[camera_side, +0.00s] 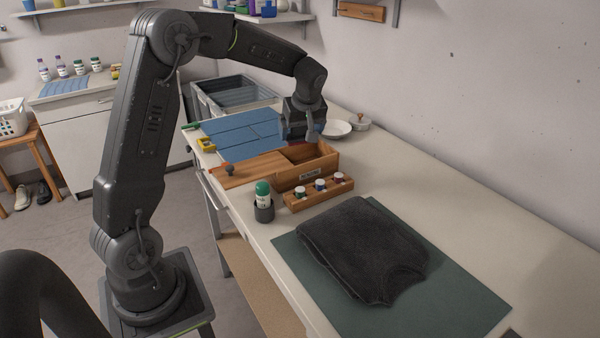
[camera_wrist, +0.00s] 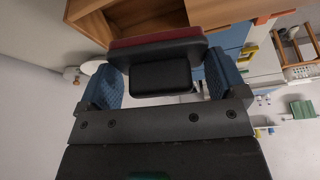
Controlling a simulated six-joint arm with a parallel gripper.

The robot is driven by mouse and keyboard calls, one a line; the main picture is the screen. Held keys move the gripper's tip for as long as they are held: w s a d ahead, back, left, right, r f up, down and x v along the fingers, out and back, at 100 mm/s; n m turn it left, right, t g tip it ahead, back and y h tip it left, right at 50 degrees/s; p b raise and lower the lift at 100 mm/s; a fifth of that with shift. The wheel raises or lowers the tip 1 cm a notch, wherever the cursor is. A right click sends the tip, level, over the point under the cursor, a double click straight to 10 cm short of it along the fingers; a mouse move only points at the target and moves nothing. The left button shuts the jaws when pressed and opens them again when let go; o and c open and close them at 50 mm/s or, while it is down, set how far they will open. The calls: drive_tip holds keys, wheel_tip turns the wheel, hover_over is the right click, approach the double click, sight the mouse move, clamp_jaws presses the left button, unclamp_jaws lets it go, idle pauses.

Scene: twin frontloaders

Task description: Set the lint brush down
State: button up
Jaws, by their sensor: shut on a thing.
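My gripper (camera_side: 300,132) is over the far part of the workbench, at the open wooden box (camera_side: 318,168). In the wrist view, its two blue-padded fingers (camera_wrist: 163,78) stand on either side of the lint brush and are shut on it. The lint brush (camera_wrist: 160,76) shows a black body with a dark red strip along its far edge. In the side view the brush is mostly hidden by my gripper. The wooden box also shows in the wrist view (camera_wrist: 95,8), beyond the brush. I cannot tell whether the brush touches anything below it.
A wooden lid with a knob (camera_side: 230,171) lies beside the box. A bottle rack (camera_side: 318,194), a green-capped bottle (camera_side: 263,193) and a dark folded garment (camera_side: 360,250) on a green mat (camera_side: 460,294) are nearer. A blue board (camera_side: 240,133) and white dish (camera_side: 336,129) are farther back.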

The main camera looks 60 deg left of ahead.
sight(311, 162)
drive_tip(key=s+a+n, duration=0.2)
drive_tip(key=s+a, duration=0.3)
drive_tip(key=a, duration=0.4)
drive_tip(key=shift+g, duration=0.4)
drive_tip(key=w+d+f, duration=0.2)
drive_tip(key=w, duration=0.1)
drive_tip(key=w+d+f, duration=0.2)
drive_tip(key=w+f, duration=0.1)
drive_tip(key=w+d+f, duration=0.2)
drive_tip(key=w, duration=0.1)
drive_tip(key=shift+f, duration=0.2)
drive_tip(key=shift+w+f, duration=0.1)
drive_tip(key=shift+f, duration=1.9)
drive_tip(key=shift+f, duration=0.15)
drive_tip(key=o, duration=0.6)
